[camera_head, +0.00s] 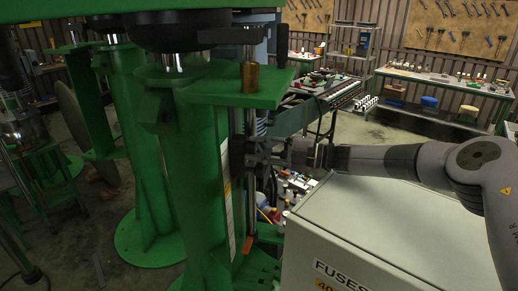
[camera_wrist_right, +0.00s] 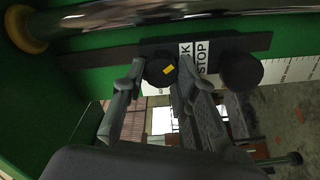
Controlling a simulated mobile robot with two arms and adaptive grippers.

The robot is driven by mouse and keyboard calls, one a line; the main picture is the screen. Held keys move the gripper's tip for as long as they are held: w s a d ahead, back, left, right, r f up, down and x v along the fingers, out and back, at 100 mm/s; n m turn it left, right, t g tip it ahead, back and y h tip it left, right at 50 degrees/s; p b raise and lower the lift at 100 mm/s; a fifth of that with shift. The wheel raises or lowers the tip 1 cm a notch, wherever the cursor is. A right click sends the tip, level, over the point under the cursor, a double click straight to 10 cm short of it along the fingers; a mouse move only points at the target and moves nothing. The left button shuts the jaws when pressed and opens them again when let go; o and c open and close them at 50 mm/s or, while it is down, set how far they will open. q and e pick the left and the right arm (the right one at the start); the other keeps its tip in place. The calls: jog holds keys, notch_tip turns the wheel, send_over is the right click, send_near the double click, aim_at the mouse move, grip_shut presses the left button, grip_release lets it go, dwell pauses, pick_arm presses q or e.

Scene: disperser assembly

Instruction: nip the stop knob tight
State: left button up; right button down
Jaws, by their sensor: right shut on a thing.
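The stop knob (camera_wrist_right: 160,71) is a dark round knob with a small yellow mark, beside a white label reading STOP (camera_wrist_right: 201,57) in the right wrist view. It sits on a dark bar against the green machine. My right gripper (camera_wrist_right: 157,80) is shut on it, one finger on each side. In the head view my right gripper (camera_head: 256,157) reaches in from the right to the side of the green column (camera_head: 200,165); the knob is hard to make out there. My left gripper is not in view.
A second dark round knob (camera_wrist_right: 241,71) is right of the label, close to the right finger. A ruled scale (camera_wrist_right: 290,70) lies beyond it. A grey cabinet marked FUSES (camera_head: 375,240) stands below my right arm. A polished rod (camera_wrist_right: 160,18) runs above the knobs.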

jog(key=shift+w+r, duration=0.1)
jog(key=shift+r, duration=0.1)
jog(key=c, duration=1.6)
grip_release()
jog(key=o, duration=0.3)
jog(key=shift+f, duration=0.15)
jog(key=v, duration=1.2)
